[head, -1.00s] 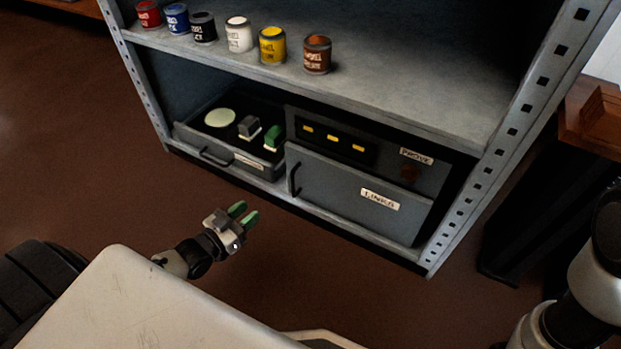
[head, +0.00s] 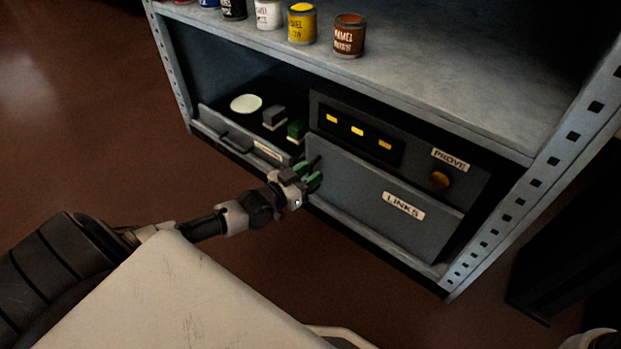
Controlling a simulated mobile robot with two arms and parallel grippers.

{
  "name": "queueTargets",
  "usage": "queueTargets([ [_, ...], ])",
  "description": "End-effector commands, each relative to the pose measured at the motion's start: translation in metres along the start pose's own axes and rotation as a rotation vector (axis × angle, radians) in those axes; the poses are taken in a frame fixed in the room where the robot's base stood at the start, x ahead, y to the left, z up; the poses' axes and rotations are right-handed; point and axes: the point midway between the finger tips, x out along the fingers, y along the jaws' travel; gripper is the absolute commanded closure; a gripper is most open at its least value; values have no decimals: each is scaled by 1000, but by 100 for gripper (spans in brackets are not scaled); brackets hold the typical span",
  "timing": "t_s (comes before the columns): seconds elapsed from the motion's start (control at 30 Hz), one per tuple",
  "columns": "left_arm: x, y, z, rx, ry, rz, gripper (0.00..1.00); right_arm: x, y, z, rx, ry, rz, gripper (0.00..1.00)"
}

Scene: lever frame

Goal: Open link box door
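The link box door (head: 365,205) is a grey panel labelled LINKS on the lower shelf. It looks closed. Its dark upright handle (head: 315,161) is at the door's left edge, mostly hidden by my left gripper (head: 309,175). The gripper's green fingertips are at the handle, one on each side as far as I can see. Whether they press on it cannot be told.
Above the door is a panel with yellow links (head: 357,131) and an orange round lamp or knob (head: 440,180) under a PROVE label. A drawer (head: 236,140) stands to the left. Paint tins (head: 302,24) line the upper shelf. A perforated post (head: 540,185) is at right.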

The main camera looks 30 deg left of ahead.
Motion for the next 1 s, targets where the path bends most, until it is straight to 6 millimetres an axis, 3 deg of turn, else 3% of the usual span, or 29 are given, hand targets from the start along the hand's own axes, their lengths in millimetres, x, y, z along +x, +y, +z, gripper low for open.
queueTargets([
  [0.33,5,0,-1,0,0,0,64,-2,-1,-1,0,0,-1,57],
  [0.57,4,0,-1,0,0,0,99,-2,-1,-1,0,0,-1,57],
  [1.0,-1,1,-2,-2,-2,-13,100,5,1,2,0,0,0,57],
])
